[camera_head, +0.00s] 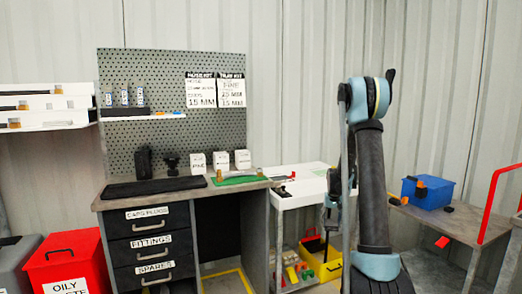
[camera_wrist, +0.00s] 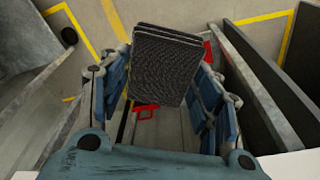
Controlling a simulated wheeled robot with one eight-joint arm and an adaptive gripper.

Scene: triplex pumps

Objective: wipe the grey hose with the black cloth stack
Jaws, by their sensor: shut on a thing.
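The black cloth stack (camera_wrist: 165,62) is a thick pad of several dark textured layers. In the wrist view my gripper (camera_wrist: 164,75) is shut on it, with a blue finger on each side. The stack is held up in the air, with floor and furniture edges below it. In the head view a short grey piece that looks like the grey hose (camera_head: 241,173) lies at the bench's right end, on a green mat (camera_head: 236,181). The hose does not show clearly in the wrist view. My gripper is mostly hidden behind my arm in the head view.
The workbench (camera_head: 152,199) also holds a black mat (camera_head: 155,187), white boxes (camera_head: 220,160) and dark stands. A white cart (camera_head: 301,200) stands to its right. A blue bin (camera_head: 427,192) sits on a right-hand table. A red bin (camera_head: 65,263) stands at lower left.

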